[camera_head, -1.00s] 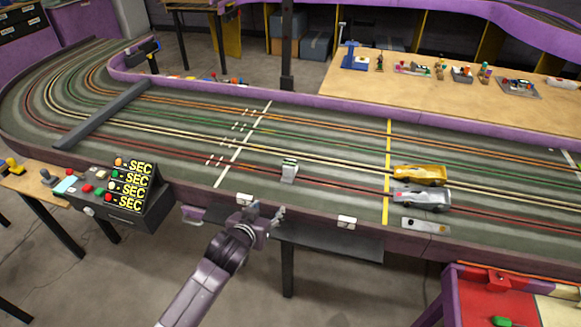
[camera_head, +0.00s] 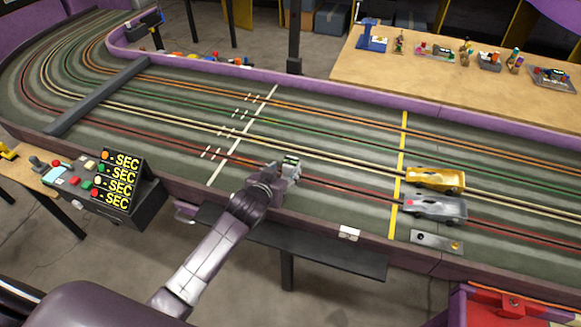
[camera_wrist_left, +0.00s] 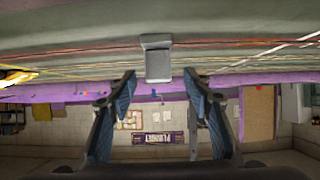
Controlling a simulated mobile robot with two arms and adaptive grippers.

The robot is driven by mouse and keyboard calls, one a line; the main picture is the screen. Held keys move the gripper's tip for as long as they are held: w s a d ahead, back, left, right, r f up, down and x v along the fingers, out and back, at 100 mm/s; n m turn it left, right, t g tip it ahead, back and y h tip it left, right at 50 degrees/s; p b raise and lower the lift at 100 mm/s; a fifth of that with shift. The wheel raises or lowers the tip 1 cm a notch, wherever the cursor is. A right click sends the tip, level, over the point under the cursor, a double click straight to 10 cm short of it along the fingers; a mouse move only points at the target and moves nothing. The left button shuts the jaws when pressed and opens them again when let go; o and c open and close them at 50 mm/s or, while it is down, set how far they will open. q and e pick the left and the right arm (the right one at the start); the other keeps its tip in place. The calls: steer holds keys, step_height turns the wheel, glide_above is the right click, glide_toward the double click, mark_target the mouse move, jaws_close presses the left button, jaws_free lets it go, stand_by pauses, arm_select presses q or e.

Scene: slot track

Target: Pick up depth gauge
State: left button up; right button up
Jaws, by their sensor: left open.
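The depth gauge (camera_head: 291,160) is a small grey and white block standing on the slot track, near the red lane line. In the left wrist view the depth gauge (camera_wrist_left: 157,62) shows as a grey block centred just beyond the fingertips. My left gripper (camera_head: 284,173) is at the gauge's near side in the head view and hides its lower part. In the wrist view my left gripper (camera_wrist_left: 160,77) is open, with one finger to each side of the gauge line and clear gaps. I cannot tell whether the gauge is between the pads. My right gripper is not in view.
A gold car (camera_head: 436,179) and a silver car (camera_head: 436,208) stand right of the gauge by the yellow line. A small metal plate (camera_head: 437,242) lies at the near edge. A lap timer box (camera_head: 130,200) is at left. The track around the gauge is clear.

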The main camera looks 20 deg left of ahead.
mark_target(288, 166)
arm_select(q)
steer(key=shift+w+f, duration=0.1)
steer(key=shift+w, duration=0.35)
steer(key=x, duration=0.3)
steer(key=shift+w+d, duration=0.15)
steer(key=shift+w, duration=0.1)
steer(key=shift+w+f, duration=0.3)
steer(key=shift+w, duration=0.2)
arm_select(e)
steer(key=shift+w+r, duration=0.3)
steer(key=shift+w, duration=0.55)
arm_select(q)
steer(key=c, duration=0.9)
jaws_close()
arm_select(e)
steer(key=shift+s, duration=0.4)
arm_select(q)
steer(key=shift+r, duration=0.15)
